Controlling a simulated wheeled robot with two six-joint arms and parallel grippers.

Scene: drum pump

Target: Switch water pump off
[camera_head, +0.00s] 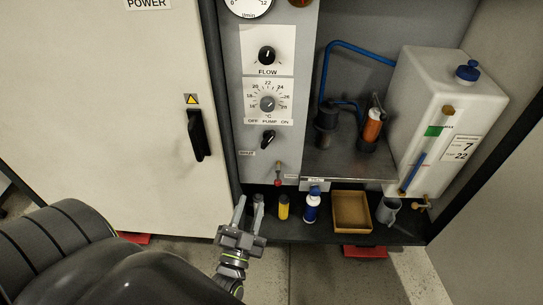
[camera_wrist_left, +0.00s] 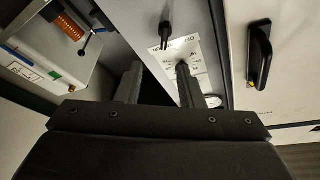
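The pump switch (camera_head: 268,138) is a small black knob on the grey control panel (camera_head: 232,80), just under the label "OFF PUMP ON" (camera_head: 268,121). Its grip is slanted, upper right to lower left; I cannot tell which end points. In the left wrist view a black knob (camera_wrist_left: 165,34), apparently this switch, stands out from the panel beyond the fingers. My left gripper (camera_head: 249,207) is open and empty, below the switch and apart from it. Its two fingers show in the wrist view (camera_wrist_left: 160,90), one overlapping the white dial plate. My right gripper is in neither view.
Above the switch are a temperature dial (camera_head: 267,104) and the FLOW knob (camera_head: 267,56). A black door handle (camera_head: 198,135) is left. A shelf holds a yellow bottle (camera_head: 284,207), a blue-white bottle (camera_head: 312,207) and a tray (camera_head: 351,195). A white tank (camera_head: 440,110) stands right.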

